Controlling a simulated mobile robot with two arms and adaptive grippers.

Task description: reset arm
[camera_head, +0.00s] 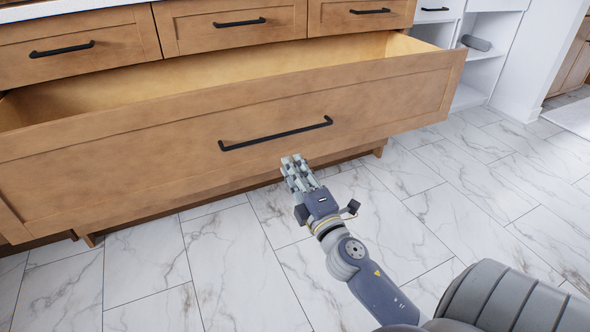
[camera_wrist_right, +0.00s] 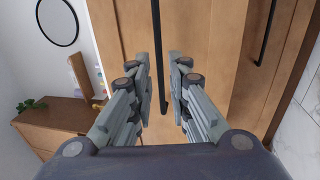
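My right gripper (camera_head: 297,168) is in front of the lower face of the pulled-out wooden drawer (camera_head: 110,165), just below its black bar handle (camera_head: 272,135). In the right wrist view the two fingers of my right gripper (camera_wrist_right: 160,82) stand apart with a gap between them. A black bar handle (camera_wrist_right: 160,50) shows through that gap; I cannot tell its distance, and nothing is seen held. My right arm reaches in from the lower right. My left gripper is in neither view.
The open drawer juts out from the wooden cabinet, its visible interior bare. Closed upper drawers (camera_head: 230,22) have black handles. A white shelf unit (camera_head: 505,55) stands at the right, with a grey item (camera_head: 476,43) on it. The marble-look floor (camera_head: 480,190) is clear.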

